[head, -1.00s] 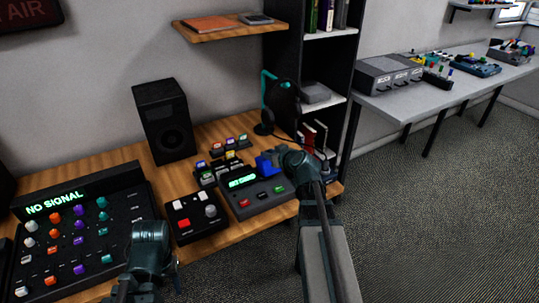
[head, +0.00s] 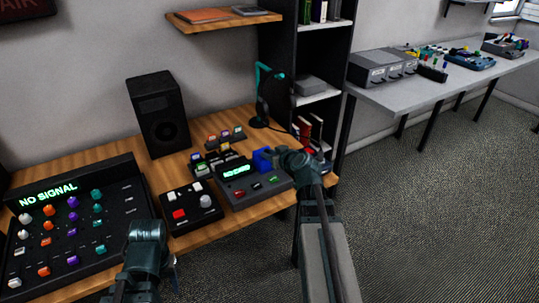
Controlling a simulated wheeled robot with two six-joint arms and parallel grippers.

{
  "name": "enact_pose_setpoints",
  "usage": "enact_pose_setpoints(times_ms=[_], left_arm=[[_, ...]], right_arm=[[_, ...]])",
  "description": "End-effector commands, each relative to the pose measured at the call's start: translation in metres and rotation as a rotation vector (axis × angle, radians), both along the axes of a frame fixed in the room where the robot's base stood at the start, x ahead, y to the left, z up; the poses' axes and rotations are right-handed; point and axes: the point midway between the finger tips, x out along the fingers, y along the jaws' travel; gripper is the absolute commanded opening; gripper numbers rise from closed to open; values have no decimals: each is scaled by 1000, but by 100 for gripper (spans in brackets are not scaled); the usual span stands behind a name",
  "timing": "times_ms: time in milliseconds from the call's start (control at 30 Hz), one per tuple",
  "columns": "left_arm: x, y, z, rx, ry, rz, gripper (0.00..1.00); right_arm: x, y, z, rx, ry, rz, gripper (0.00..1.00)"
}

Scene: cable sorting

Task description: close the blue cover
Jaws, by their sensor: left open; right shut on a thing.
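The blue cover (head: 262,159) stands at the back right of a small dark grey device (head: 245,190) with a lit green display, on the wooden desk. My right gripper (head: 281,157) is at the right side of the blue cover and is shut on it; its fingertips are partly hidden by the wrist. The cover looks raised, but its exact angle is hard to tell. My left gripper (head: 150,232) is low in front of the desk, between the large mixing panel and the small button box, away from the cover. Its fingers are mostly hidden.
A mixing panel (head: 120,207) reading NO SIGNAL fills the left of the desk. A black button box (head: 191,206) sits left of the device. Small cartridges (head: 224,136), a speaker (head: 160,112) and a headphone stand (head: 260,95) are behind. Open floor lies right.

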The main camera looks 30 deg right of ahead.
Motion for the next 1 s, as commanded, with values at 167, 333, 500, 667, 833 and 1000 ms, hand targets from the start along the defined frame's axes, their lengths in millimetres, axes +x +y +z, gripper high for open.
enact_pose_setpoints(times_ms=[167, 333, 500, 667, 833, 1000], left_arm=[[0, 0, -2, 0, 0, 0, 54], [0, 0, -2, 0, 0, 0, 54], [0, 0, -2, 0, 0, 0, 54], [0, 0, -2, 0, 0, 0, 54], [0, 0, -2, 0, 0, 0, 54], [0, 0, -2, 0, 0, 0, 54]], right_arm=[[-4, 2, -5, -5, 14, 10, 0], [-4, 2, -5, -5, 14, 9, 0], [-4, 2, -5, -4, 14, 8, 41], [-4, 2, -5, -4, 14, 8, 54], [-4, 2, -5, -4, 14, 8, 54], [-3, 2, -5, -5, 14, 9, 54]])
